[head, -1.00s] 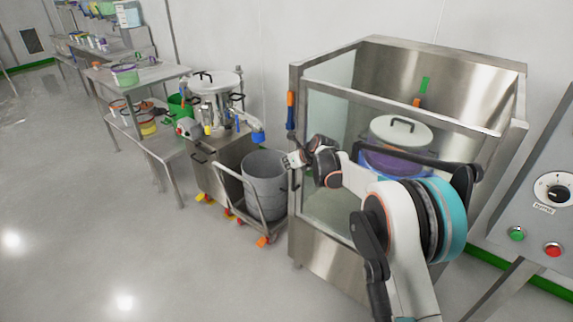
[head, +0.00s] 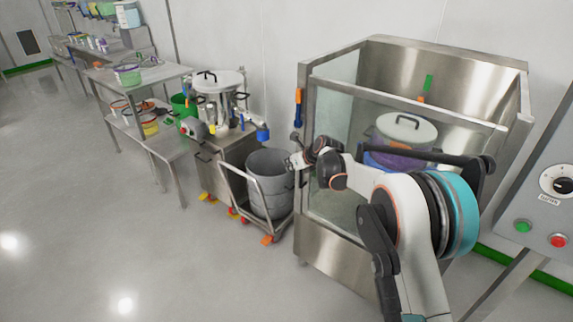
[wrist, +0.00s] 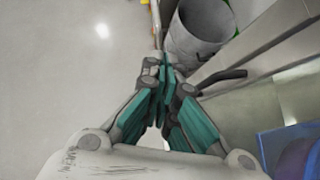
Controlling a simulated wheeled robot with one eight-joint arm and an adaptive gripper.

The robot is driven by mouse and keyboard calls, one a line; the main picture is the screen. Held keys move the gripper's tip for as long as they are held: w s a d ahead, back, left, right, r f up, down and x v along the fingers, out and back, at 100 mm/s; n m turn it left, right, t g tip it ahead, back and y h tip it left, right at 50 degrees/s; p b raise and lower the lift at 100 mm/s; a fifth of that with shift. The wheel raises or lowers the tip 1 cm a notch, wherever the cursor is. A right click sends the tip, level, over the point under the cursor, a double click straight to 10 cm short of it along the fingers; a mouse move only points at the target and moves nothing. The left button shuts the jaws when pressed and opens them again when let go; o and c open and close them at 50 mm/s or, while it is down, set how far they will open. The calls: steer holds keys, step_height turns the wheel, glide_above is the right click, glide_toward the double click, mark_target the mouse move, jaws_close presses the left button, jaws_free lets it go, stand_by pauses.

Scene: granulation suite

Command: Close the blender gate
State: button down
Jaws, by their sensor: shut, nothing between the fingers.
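The blender gate (head: 340,195) is the glass panel in a steel frame on the front of the blender enclosure (head: 345,259). It looks at or near the front frame; I cannot tell whether a small gap is left. A drum with a white lid (head: 407,127) stands inside behind the glass. My gripper (head: 296,161) is at the gate's left edge, partly hidden by my wrist. In the wrist view my gripper (wrist: 166,72) is shut and empty, with teal finger pads together. A black handle (wrist: 222,76) lies just right of the fingers, seemingly apart from them.
A grey bin (head: 270,188) on a wheeled trolley stands close left of the enclosure. Steel tables with containers line the wall further left. A control panel (head: 543,205) with green and red buttons is at the right. The floor at front left is clear.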

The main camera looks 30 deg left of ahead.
steer(key=s+r+p, duration=0.2)
steer(key=s+r, duration=0.4)
steer(key=s, duration=0.1)
steer(key=shift+a+r+p, duration=0.25)
steer(key=shift+r+p, duration=0.05)
steer(key=shift+p, duration=0.1)
